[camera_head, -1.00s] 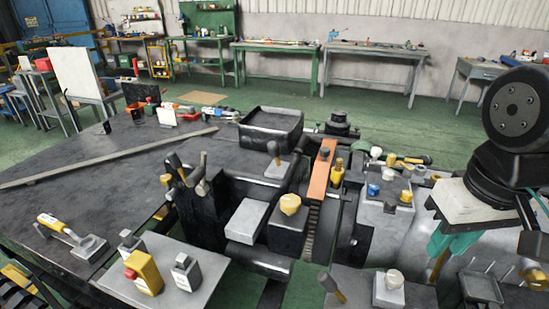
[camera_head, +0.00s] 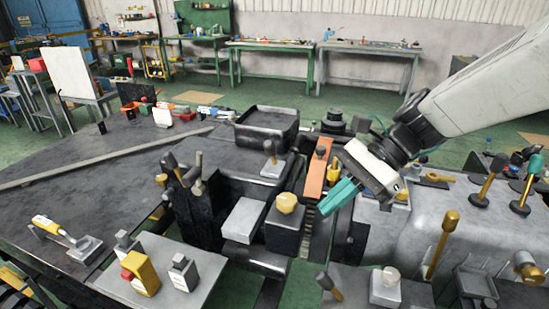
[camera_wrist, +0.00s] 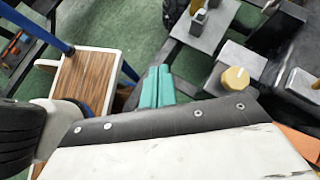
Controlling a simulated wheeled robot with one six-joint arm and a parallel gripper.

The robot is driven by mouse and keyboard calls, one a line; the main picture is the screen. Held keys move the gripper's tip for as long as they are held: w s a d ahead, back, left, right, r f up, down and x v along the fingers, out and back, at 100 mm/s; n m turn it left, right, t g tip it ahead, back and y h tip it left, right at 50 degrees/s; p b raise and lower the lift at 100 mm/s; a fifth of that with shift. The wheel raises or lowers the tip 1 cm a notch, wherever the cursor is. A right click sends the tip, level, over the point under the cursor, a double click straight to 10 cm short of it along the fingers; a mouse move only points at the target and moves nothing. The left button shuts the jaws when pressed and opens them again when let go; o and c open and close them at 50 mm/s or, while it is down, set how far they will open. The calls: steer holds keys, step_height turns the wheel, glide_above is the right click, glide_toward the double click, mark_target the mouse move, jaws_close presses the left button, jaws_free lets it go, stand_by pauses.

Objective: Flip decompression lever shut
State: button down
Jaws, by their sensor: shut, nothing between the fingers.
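My gripper (camera_head: 326,207) has teal fingers, shut and empty, pointing down and left above the engine's middle in the head view. The fingers also show in the wrist view (camera_wrist: 157,82), pressed together. They are close to the right of an orange bar (camera_head: 315,180) with a black knob; contact cannot be told. Several levers are in view: a dark-handled one (camera_head: 270,153) behind the yellow knob, a tilted one (camera_head: 328,286) at the front, and a cluster (camera_head: 185,172) at the left. None is labelled, so I cannot tell which is the decompression lever.
A yellow knob (camera_head: 287,202) on a dark block stands left of my gripper. A black tray (camera_head: 268,127) lies behind. The left tabletop (camera_head: 70,190) has wide bare areas.

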mark_target(274, 158)
steer(key=w+f+m+t+y, duration=0.3)
steer(key=w+f+m, duration=0.1)
steer(key=w+m, duration=0.5)
steer(key=w+f+m+t+y, duration=0.3)
steer(key=w+f+m+t, duration=0.1)
steer(key=w+m, duration=0.6)
steer(key=shift+w+a+y, duration=0.4)
steer(key=shift+w+a, duration=0.05)
steer(key=shift+w, duration=0.1)
steer(key=shift+a, duration=0.1)
steer(key=r+x, duration=0.1)
steer(key=x, duration=0.9)
steer(key=shift+w+d+r, duration=0.2)
steer(key=shift+w+d, duration=0.35)
steer(key=shift+w, duration=0.15)
steer(key=shift+w+d+r, duration=0.2)
steer(key=shift+w+d, duration=0.35)
steer(key=shift+w, duration=0.1)
steer(key=shift+d, duration=0.1)
